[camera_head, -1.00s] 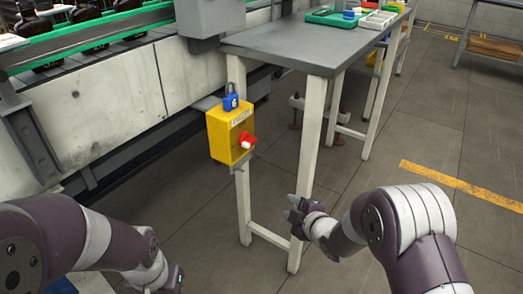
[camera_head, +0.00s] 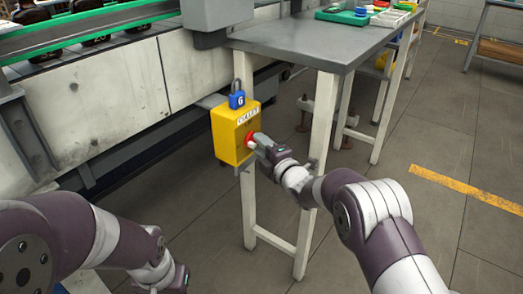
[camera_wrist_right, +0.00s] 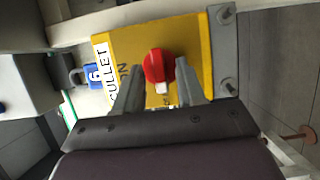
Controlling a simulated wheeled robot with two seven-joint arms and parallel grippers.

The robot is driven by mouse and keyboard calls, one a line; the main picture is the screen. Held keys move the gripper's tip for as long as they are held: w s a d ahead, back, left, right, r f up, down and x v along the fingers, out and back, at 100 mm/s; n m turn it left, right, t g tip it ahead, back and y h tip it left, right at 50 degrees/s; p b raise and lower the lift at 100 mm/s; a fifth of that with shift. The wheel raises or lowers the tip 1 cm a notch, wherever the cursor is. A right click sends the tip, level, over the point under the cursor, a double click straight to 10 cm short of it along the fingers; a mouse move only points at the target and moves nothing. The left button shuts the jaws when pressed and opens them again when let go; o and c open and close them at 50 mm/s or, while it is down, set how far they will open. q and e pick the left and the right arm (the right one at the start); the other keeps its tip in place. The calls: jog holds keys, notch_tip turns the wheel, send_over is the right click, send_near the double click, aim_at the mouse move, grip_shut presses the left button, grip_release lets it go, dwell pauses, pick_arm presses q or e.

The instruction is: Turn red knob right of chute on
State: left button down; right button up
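The red knob (camera_head: 251,141) sits on the front of a yellow box (camera_head: 226,133) labelled CULLET, fixed at the leg of a grey-topped table. In the right wrist view the knob (camera_wrist_right: 155,66) has a white mark at its lower edge. My right gripper (camera_head: 258,144) is at the knob. In the wrist view its two fingers (camera_wrist_right: 159,78) are apart, one on each side of the knob, with narrow gaps visible. In the head view the gripper partly hides the knob. My left gripper (camera_head: 180,279) is low at the bottom left, away from the box; its fingers are unclear.
A blue padlock (camera_head: 237,99) hangs at the box top. The grey table (camera_head: 305,42) stands above and right, with trays at its far end. A conveyor with green rails (camera_head: 100,22) runs behind at the left. Open floor (camera_head: 400,225) lies at the right.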

grip_shut()
jog(key=shift+r, duration=0.1)
jog(key=shift+w+d+r+m+g+y+p, duration=0.15)
jog(key=shift+m+g+p, duration=1.1)
jog(key=shift+m+p, duration=1.8)
jog(key=shift+w+r+m+g+y+p, duration=0.2)
jog(key=shift+m+g+p, duration=1.15)
jog(key=shift+p, duration=3.25)
jog(key=shift+w+d+m+g+y+p, duration=0.2)
jog(key=shift+m+g+p, duration=0.9)
jog(key=shift+m+p, duration=2)
jog(key=shift+s+a+n+p, duration=0.1)
jog(key=shift+s+n+p, duration=0.05)
jog(key=shift+n+p, duration=0.55)
